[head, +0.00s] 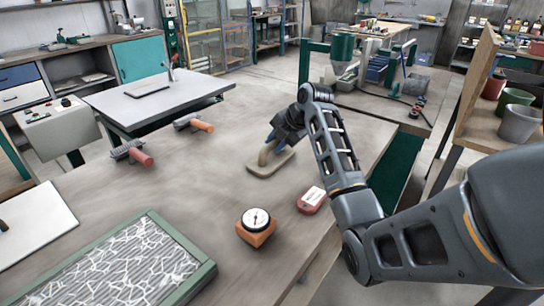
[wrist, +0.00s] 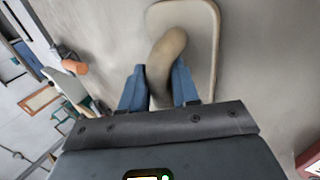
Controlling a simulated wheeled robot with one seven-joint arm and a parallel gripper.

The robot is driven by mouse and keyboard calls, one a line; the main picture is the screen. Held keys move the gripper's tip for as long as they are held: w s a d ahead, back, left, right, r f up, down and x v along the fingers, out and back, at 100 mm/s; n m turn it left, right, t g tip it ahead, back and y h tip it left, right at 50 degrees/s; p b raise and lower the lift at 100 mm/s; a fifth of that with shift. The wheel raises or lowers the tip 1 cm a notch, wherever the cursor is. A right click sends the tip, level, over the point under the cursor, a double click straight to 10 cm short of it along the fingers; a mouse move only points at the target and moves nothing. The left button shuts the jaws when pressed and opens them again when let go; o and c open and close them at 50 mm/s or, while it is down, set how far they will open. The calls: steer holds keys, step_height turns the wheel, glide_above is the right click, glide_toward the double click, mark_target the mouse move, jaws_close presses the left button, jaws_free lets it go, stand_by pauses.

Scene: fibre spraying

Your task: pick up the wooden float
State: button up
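The wooden float (head: 268,164) is a tan flat board with rounded corners and a curved handle, lying on the grey-brown worktop near its middle. In the wrist view its handle (wrist: 165,48) rises from the board (wrist: 204,55) and runs down between my two blue fingers. My gripper (head: 277,143) is at the float, pointing down. In the wrist view my gripper (wrist: 160,88) has a finger close against each side of the handle, with no clear gap. The board appears to rest on the worktop; its underside is hidden.
A red-and-white box (head: 311,200) and an orange dial gauge (head: 256,227) lie nearer on the worktop (head: 190,180). A green-framed panel (head: 205,273) is at front left. The worktop left of the float is clear.

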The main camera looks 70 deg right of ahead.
jaws_close()
steer(key=shift+r, duration=0.1)
steer(key=shift+r, duration=0.3)
step_height(320, 180, up, 3)
steer(key=shift+f+b, duration=0.1)
steer(key=shift+b, duration=0.3)
steer(key=s+d+r+b, duration=0.1)
steer(key=s+d+r, duration=0.3)
steer(key=s+r, duration=0.3)
steer(key=s, duration=0.4)
steer(key=shift+r+b, duration=0.25)
steer(key=shift+b, duration=0.05)
